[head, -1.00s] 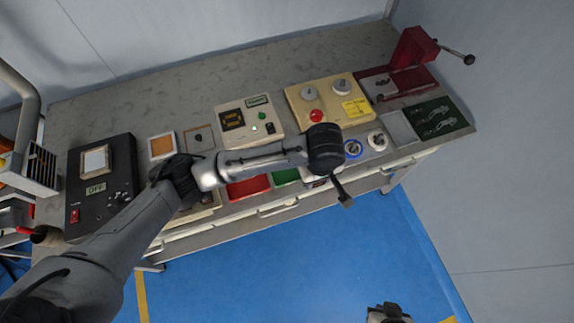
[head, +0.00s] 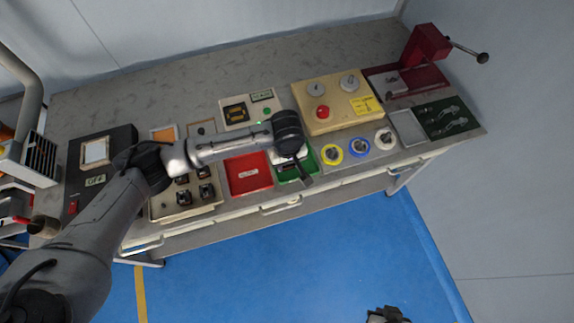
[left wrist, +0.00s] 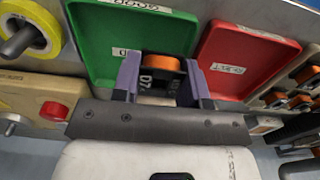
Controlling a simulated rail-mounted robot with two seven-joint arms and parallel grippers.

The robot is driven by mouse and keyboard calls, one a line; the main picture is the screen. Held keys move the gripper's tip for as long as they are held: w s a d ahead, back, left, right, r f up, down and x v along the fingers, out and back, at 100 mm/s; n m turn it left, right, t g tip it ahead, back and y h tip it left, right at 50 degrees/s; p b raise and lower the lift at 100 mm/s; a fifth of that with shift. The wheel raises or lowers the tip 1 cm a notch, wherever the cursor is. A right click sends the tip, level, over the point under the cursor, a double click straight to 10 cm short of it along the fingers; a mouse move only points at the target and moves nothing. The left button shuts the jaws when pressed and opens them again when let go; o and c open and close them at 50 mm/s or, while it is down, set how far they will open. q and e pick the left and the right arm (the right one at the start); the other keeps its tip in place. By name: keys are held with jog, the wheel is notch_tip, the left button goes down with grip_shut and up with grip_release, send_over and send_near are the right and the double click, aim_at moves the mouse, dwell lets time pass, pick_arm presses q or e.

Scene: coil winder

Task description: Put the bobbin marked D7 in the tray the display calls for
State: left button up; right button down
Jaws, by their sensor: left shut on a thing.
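My left gripper (head: 302,180) is shut on a black bobbin with an orange winding (left wrist: 160,68), and the mark D7 shows on it in the left wrist view. The bobbin is over the green tray (left wrist: 110,42), labelled GOOD; I cannot tell how high above its floor. The green tray (head: 310,164) is partly hidden by my wrist in the head view. The red tray (head: 248,170) lies to its left and also shows in the left wrist view (left wrist: 230,45). My right gripper (head: 387,315) is cut off at the bottom edge.
Yellow (head: 332,154), blue (head: 358,146) and white spools stand right of the green tray. A cream control box (head: 330,110) with a red button stands behind them. A holder with several bobbins (head: 185,195) sits left of the red tray.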

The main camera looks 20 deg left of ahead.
aim_at(287, 172)
pick_arm(q)
notch_tip(287, 172, down, 3)
jog(key=shift+b, duration=0.3)
jog(key=shift+f, duration=0.15)
jog(key=shift+f+p, duration=0.35)
jog(key=shift+p, duration=0.15)
jog(key=o, duration=0.8)
jog(key=shift+c, duration=0.2)
jog(key=shift+o, duration=1.2)
jog(key=shift+w+d, duration=0.1)
jog(key=shift+d, duration=0.05)
